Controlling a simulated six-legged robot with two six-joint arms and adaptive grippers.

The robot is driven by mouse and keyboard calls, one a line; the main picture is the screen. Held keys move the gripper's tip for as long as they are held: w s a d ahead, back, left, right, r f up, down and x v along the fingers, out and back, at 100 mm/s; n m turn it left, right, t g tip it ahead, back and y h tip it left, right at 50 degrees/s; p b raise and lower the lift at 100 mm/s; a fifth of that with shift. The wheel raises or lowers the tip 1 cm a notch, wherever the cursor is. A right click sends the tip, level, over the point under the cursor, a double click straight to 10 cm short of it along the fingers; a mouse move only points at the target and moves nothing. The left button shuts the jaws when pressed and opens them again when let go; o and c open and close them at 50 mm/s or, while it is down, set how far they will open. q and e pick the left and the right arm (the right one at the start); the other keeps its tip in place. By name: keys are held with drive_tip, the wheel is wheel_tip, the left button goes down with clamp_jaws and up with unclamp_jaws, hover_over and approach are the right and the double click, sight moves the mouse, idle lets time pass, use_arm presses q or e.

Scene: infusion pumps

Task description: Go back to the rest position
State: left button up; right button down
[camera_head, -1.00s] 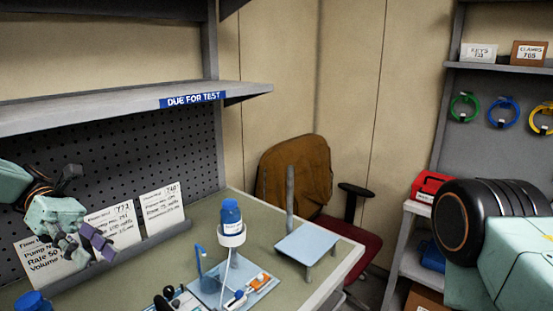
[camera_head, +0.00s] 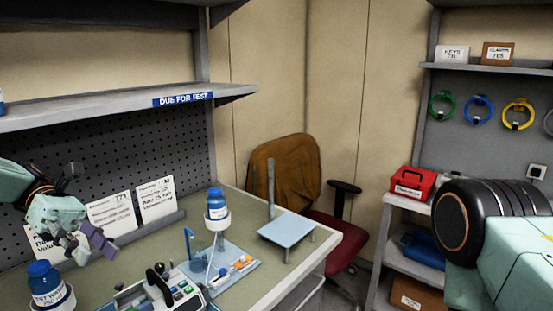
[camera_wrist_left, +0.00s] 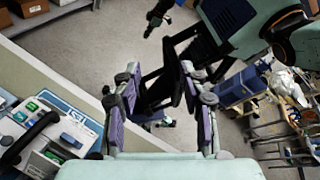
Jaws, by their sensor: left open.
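My left gripper (camera_head: 84,240) hangs at the left of the head view, in front of the pegboard and the white cards and above the bench. It is open and empty. In the left wrist view its two purple-padded fingers (camera_wrist_left: 160,110) stand apart, with grey floor and dark parts beyond them. My right arm shows at the right of the head view as a black ribbed joint and pale green link. Its gripper is not seen there.
The bench (camera_head: 262,262) holds a pump (camera_head: 165,288), a blue-capped bottle (camera_head: 217,203), another bottle (camera_head: 46,286) and a small stand (camera_head: 287,231). A red chair (camera_head: 330,238) stands behind. A shelf rack with a red box (camera_head: 411,183) is at right.

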use_arm(q)
drive_tip(key=d+f+t+y, duration=0.1)
drive_tip(key=d+f+y, duration=0.3)
drive_tip(key=f, duration=1.1)
drive_tip(key=s+d+f+m+y, duration=0.1)
drive_tip(key=s+f+m+y, duration=0.15)
drive_tip(key=s+f, duration=0.4)
drive_tip(key=s+d+f+m+y, duration=0.2)
drive_tip(key=s+f+m, duration=0.15)
drive_tip(key=f, duration=0.65)
drive_tip(key=s+f+m+t+y, duration=0.25)
drive_tip(key=s+m, duration=0.35)
drive_tip(key=s, duration=0.3)
drive_tip(key=s+f+m+t+y, duration=0.25)
drive_tip(key=s+m, duration=0.35)
drive_tip(key=s, duration=0.3)
wheel_tip(320, 180, down, 16)
drive_tip(key=b, duration=1.6)
drive_tip(key=shift+w+d+t+h+b, duration=0.25)
drive_tip(key=shift+w+t+h+b, duration=0.1)
drive_tip(key=shift+h, duration=0.1)
drive_tip(key=shift+s, duration=0.2)
